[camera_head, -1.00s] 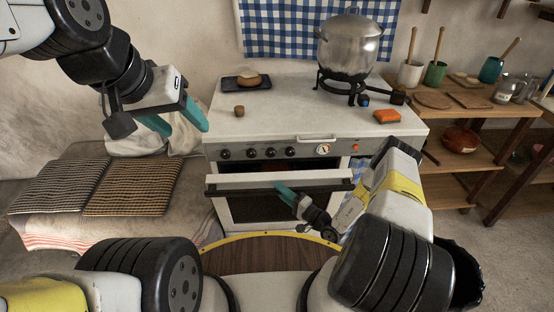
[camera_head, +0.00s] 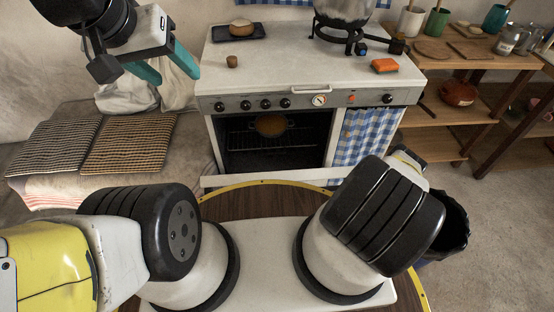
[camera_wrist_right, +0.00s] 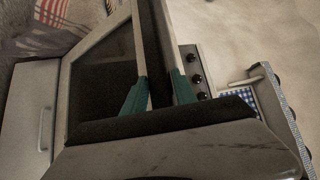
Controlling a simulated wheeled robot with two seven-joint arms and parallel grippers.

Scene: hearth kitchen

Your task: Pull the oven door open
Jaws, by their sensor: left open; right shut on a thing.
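The white oven (camera_head: 300,60) stands ahead, and its door (camera_head: 262,181) is swung down, its pale edge showing low behind my round base. The dark oven cavity is exposed, with a rack and an orange-brown pot (camera_head: 270,125) inside. In the right wrist view the dark-glazed door (camera_wrist_right: 100,88) fills the left. My right gripper (camera_wrist_right: 160,92) has its teal fingers either side of the door's handle bar (camera_wrist_right: 153,55) and is shut on it. In the head view my arm hides that gripper. My left gripper (camera_head: 168,72) is open and empty, left of the stove.
A metal pot (camera_head: 344,10) on a black burner, an orange sponge (camera_head: 384,66) and a dark tray (camera_head: 238,33) are on the stovetop. A checked curtain (camera_head: 364,135) hangs right of the oven opening. Wooden shelves (camera_head: 455,110) stand right; a bench with woven mats (camera_head: 128,145) is left.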

